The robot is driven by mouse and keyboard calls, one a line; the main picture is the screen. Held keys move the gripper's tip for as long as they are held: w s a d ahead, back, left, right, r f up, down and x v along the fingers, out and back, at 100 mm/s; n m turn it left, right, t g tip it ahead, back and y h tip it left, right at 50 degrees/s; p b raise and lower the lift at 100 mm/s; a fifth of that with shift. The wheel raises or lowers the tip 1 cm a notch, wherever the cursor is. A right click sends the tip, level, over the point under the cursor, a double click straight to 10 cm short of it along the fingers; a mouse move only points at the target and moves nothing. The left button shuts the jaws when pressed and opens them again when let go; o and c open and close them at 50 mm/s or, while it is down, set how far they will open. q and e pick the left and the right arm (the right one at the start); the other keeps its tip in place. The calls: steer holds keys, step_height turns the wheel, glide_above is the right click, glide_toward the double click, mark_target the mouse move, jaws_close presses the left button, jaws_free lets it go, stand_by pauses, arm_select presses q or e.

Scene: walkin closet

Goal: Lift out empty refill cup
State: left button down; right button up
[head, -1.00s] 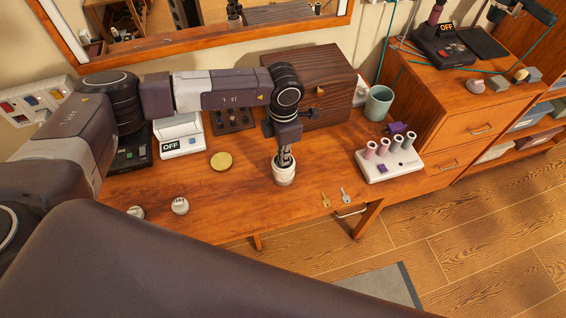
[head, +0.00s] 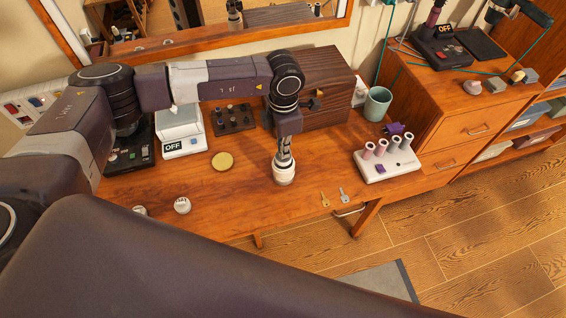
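A small white round container (head: 284,173) stands upright near the front of the wooden desk. My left gripper (head: 285,157) points straight down over it, with its fingertips at the container's open top. The fingers look close together, but I cannot tell whether they grip anything. The inside of the container is hidden by the fingers and its rim, so I cannot make out a separate refill cup. My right gripper is not in view.
A yellow disc (head: 222,161) and small round white items (head: 182,205) are to the left. A dark wooden box (head: 325,80) and green cup (head: 377,103) stand behind.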

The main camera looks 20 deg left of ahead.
arm_select(q)
steer(key=shift+r+p, duration=0.5)
steer(key=shift+r, duration=0.65)
